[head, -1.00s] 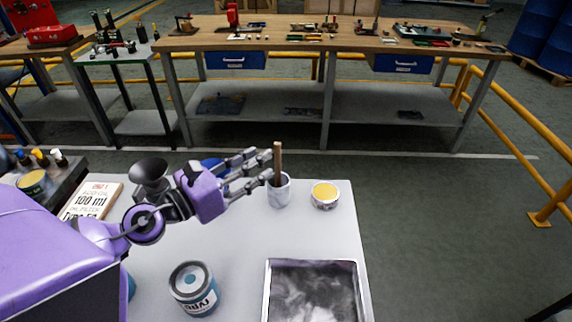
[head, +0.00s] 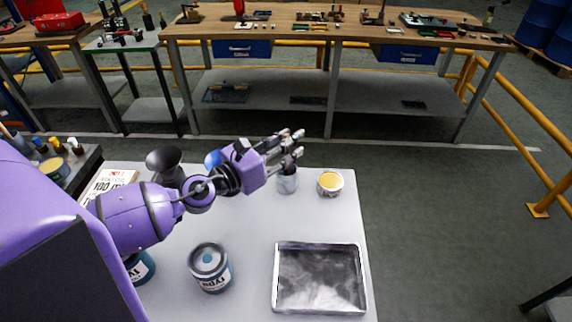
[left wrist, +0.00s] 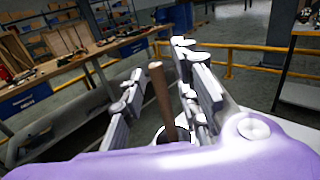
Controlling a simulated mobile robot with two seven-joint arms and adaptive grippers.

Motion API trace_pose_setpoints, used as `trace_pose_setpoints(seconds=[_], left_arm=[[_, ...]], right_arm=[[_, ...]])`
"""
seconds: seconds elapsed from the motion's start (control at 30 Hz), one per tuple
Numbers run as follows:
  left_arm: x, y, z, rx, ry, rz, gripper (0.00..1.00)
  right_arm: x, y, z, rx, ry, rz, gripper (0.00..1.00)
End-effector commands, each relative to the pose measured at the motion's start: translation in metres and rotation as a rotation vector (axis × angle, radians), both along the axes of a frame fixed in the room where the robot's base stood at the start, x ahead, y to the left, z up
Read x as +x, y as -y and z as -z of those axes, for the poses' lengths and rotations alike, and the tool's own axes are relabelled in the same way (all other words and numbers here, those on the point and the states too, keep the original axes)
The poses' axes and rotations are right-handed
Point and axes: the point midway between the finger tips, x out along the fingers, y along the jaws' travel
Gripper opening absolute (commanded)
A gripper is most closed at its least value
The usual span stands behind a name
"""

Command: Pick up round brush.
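The round brush (left wrist: 162,100) shows in the left wrist view as a brown wooden handle, standing up between the fingers of my left gripper (left wrist: 158,68). Its lower end is hidden in a white cup. In the head view my left gripper (head: 294,146) is over the grey-white cup (head: 287,183) on the light table, and its fingers mostly hide the brush. The gripper is open, with a gap between the handle and the left finger; I cannot tell whether the right finger touches it. My right gripper is not in view.
A yellow-filled tin (head: 330,183) stands just right of the cup. A blue-label can (head: 210,268) and a metal tray (head: 278,290) are nearer. A dark funnel-like object (head: 166,162) and a white-and-red box (head: 105,186) are at the left. The table's middle is clear.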

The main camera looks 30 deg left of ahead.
Motion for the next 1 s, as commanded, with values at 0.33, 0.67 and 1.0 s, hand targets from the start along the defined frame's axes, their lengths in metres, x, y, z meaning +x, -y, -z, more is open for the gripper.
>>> trace_pose_setpoints(seconds=[0.33, 0.67, 1.0], left_arm=[[0.0, 0.0, -0.001, 0.0, 0.001, 0.0, 0.0], [0.0, 0.0, -0.024, 0.002, 0.009, 0.002, 0.0], [0.0, 0.0, -0.089, 0.004, 0.01, 0.002, 0.0]], right_arm=[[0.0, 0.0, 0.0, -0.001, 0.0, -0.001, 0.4], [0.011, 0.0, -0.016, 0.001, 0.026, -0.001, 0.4], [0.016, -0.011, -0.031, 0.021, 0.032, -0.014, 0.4]])
